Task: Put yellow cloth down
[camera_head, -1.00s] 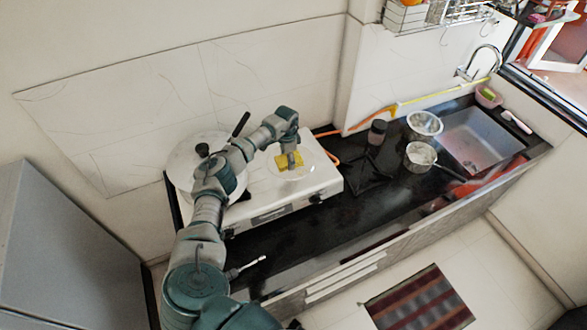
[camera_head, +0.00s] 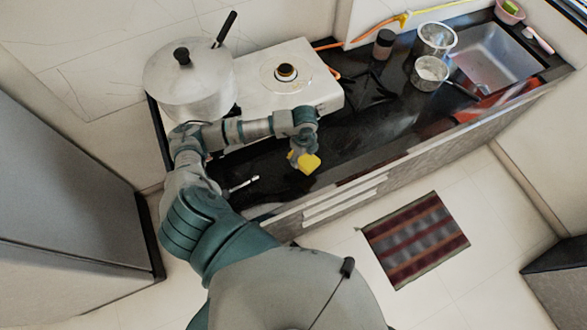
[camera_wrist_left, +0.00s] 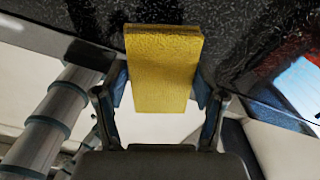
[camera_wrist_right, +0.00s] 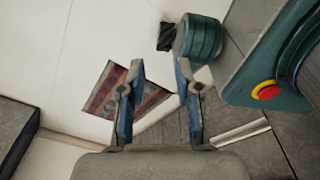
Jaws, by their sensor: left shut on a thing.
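The yellow cloth (camera_head: 309,163) is a thick, folded yellow block. My left gripper (camera_head: 298,152) is shut on it, in front of the stove and over the black counter's front part. In the left wrist view the cloth (camera_wrist_left: 164,65) stands between the two fingers, and the speckled black counter (camera_wrist_left: 235,40) shows behind it. I cannot tell whether the cloth touches the counter. My right gripper (camera_wrist_right: 157,100) is open and empty in the right wrist view, with floor and the striped mat beyond it; it does not show in the head view.
A white stove (camera_head: 258,82) with a bare burner carries a large lidded pot (camera_head: 190,85) at left. Metal bowls (camera_head: 431,72) and a dark jar (camera_head: 384,44) stand near the sink (camera_head: 490,55). A striped mat (camera_head: 415,240) lies on the floor. The middle counter is mostly clear.

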